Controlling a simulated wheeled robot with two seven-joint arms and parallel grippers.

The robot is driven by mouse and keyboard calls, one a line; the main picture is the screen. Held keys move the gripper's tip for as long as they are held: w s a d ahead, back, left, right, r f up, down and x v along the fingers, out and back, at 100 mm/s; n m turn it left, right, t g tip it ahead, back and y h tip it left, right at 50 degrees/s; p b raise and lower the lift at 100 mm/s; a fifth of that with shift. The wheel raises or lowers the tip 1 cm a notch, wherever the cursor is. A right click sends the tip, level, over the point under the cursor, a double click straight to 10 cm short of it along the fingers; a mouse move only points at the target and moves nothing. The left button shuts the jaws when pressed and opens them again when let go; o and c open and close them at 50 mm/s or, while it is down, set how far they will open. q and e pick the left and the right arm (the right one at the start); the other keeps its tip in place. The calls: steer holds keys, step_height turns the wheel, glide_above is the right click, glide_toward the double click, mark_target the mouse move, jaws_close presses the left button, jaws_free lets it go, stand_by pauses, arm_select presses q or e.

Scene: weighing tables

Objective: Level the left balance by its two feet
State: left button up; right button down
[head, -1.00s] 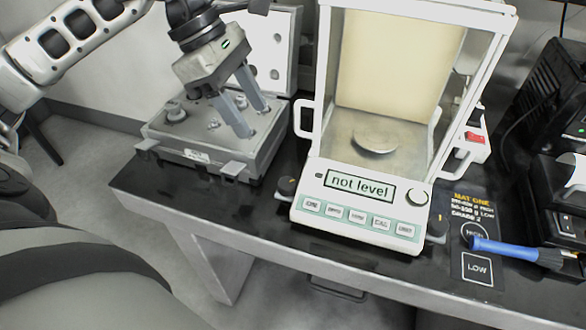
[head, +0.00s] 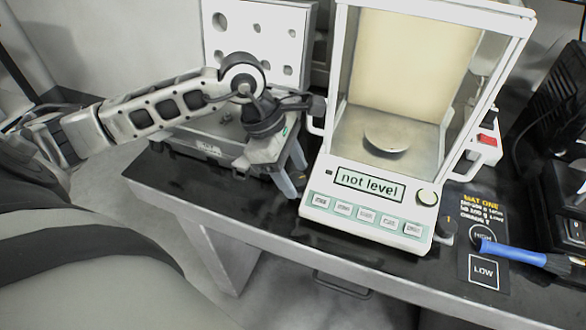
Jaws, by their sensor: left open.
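The left balance (head: 320,178) is a white instrument with a glass draft shield and a round metal pan (head: 386,142) inside. Its display (head: 370,186) reads "not level". My right gripper is not in view.
A grey metal box (head: 208,146) stands left of the balance, partly behind my left arm. Black equipment (head: 560,205) stands at the far right. The table's front edge is close.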

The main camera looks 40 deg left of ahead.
arm_select(q)
steer(key=shift+d+f, duration=0.1)
steer(key=shift+f, duration=0.1)
steer(key=shift+c, duration=0.3)
steer(key=c, duration=0.9)
steer(key=shift+w+f+m+b, duration=0.15)
steer(key=shift+f+m+b, duration=0.1)
steer(key=shift+m+b, duration=0.5)
steer(key=shift+r+m+g+b, duration=0.1)
steer(key=shift+m+g+b, duration=0.45)
steer(key=shift+b, duration=0.25)
steer(key=shift+r+m, duration=0.15)
steer(key=shift+m, duration=0.15)
steer(key=o, duration=1)
steer(key=shift+c, duration=0.2)
